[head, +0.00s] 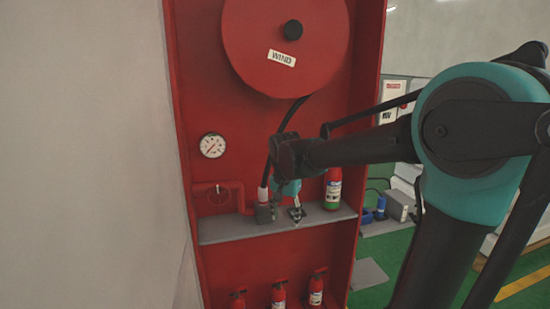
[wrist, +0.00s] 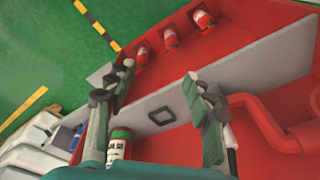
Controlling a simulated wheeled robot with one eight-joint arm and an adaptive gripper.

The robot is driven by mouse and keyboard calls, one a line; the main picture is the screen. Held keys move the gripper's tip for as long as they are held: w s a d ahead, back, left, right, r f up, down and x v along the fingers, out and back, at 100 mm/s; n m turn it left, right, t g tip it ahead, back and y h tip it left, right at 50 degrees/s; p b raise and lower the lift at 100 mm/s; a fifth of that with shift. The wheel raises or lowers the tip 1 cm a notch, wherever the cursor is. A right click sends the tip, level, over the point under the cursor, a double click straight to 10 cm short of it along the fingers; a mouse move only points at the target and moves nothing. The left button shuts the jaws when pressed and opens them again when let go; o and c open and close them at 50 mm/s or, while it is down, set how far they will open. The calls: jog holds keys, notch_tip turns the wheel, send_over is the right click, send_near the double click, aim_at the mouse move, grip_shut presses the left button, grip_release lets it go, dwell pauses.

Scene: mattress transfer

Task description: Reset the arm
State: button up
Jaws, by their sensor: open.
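My gripper (head: 282,212) is open and reaches down over the grey shelf (head: 225,230) of the red cabinet (head: 182,90). In the wrist view its two fingers (wrist: 158,78) are spread wide, with nothing between them but the shelf and a dark square outline (wrist: 161,115). A red extinguisher bottle (head: 333,188) with a green and white label stands on the shelf to the right of the gripper.
A red hose reel (head: 285,45) marked WIND is above, a gauge (head: 212,145) and red pipe (head: 225,187) at left. Several small extinguishers (head: 316,289) stand below. Green floor (head: 375,290) and equipment (head: 400,205) lie right. A pale wall (head: 85,150) fills the left.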

jog(key=s+d+f+n+t, duration=0.2)
jog(key=s+d+f+n, duration=0.3)
jog(key=s+d+f, duration=1)
jog(key=shift+s+d+n, duration=0.4)
jog(key=shift+s, duration=0.1)
